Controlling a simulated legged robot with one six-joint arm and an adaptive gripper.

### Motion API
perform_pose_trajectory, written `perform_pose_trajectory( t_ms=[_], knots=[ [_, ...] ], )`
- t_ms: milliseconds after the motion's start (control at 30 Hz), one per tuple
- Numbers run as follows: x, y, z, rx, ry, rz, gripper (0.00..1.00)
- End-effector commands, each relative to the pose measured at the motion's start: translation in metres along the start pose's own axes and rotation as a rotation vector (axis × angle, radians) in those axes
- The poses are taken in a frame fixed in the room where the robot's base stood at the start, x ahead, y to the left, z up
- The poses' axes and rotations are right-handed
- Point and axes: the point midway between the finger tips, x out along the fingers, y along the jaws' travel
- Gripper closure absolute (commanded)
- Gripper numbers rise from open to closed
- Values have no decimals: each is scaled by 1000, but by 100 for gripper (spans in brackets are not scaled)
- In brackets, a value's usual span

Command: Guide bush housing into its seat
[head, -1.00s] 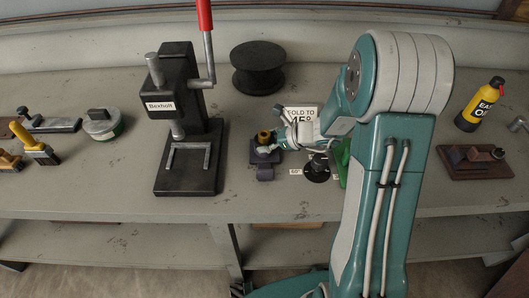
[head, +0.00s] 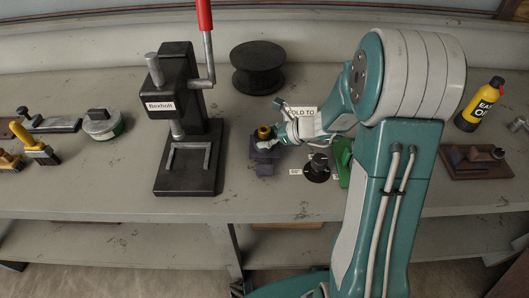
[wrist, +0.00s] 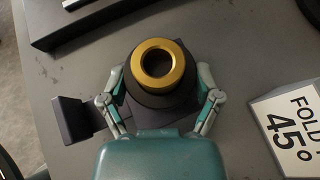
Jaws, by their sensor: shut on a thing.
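The bush housing, a dark cylinder with a brass-coloured ring on top (head: 263,132), is in my gripper left of the dial in the head view. In the wrist view its ring (wrist: 146,80) faces the camera and the dark body shows below it. My gripper (wrist: 160,88) is shut on it, one finger on each side. The seat, a dark block (head: 264,168) with a side tab (wrist: 73,118), lies on the bench under the housing. The housing hides the seat's opening, and I cannot tell whether the two touch.
A black press (head: 188,130) with a red-handled lever stands to the left. A black reel (head: 258,68) is behind. A folded sign (wrist: 292,125), a black dial (head: 317,170) and a green object (head: 343,160) are to the right. Bench in front of the seat is clear.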

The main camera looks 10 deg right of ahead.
Motion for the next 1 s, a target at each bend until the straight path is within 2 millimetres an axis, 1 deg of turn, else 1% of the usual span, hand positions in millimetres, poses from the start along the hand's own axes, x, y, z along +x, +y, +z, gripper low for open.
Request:
perform_pose_trajectory(
  t_ms=[100, 1000],
  knots=[
    [-3, -1, 6, -3, -5, -2, 76],
    [-20, -1, 32, -3, -4, -2, 76]
  ],
)
